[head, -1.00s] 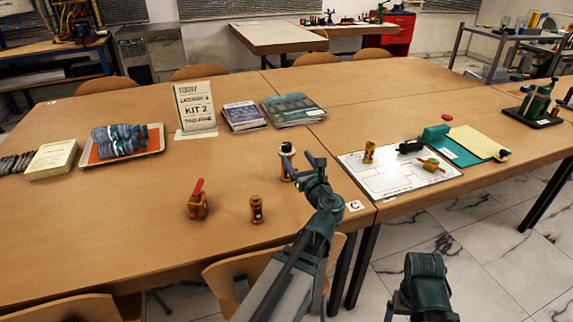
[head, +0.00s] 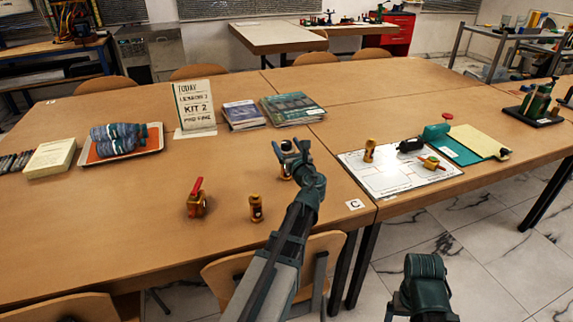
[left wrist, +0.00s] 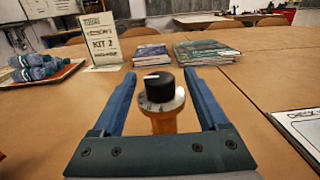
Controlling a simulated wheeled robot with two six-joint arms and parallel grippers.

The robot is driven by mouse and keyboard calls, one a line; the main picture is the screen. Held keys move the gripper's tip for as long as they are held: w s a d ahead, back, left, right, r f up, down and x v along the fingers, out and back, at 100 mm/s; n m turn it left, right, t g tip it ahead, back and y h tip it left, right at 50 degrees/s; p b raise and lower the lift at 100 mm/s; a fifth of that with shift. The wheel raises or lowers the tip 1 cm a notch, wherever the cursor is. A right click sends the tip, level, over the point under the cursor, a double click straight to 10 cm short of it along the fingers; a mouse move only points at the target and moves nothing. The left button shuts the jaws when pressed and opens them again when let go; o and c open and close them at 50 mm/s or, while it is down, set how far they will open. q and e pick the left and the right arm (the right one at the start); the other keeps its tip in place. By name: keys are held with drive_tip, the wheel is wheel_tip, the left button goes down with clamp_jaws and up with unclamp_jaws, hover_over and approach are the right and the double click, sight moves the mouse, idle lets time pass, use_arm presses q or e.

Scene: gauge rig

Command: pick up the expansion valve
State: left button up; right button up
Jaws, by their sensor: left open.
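A brass fitting with a black knob and a pale marked collar, which looks like the expansion valve, stands upright on the table in the left wrist view (left wrist: 160,97). In the head view my left gripper partly hides it (head: 285,173). My left gripper (head: 289,148) is open at the fitting. In the left wrist view its two fingers (left wrist: 160,74) show on either side of the knob, with a gap on each side. The fitting's base is hidden behind the palm. My right gripper is not in view; only part of my right arm shows at the bottom.
A red-handled brass valve (head: 196,203) and a small brass cylinder (head: 256,208) stand to the left. A white board (head: 385,178) with fittings lies to the right.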

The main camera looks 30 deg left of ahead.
use_arm(q)
clamp_jaws()
idle(0.4)
idle(1.0)
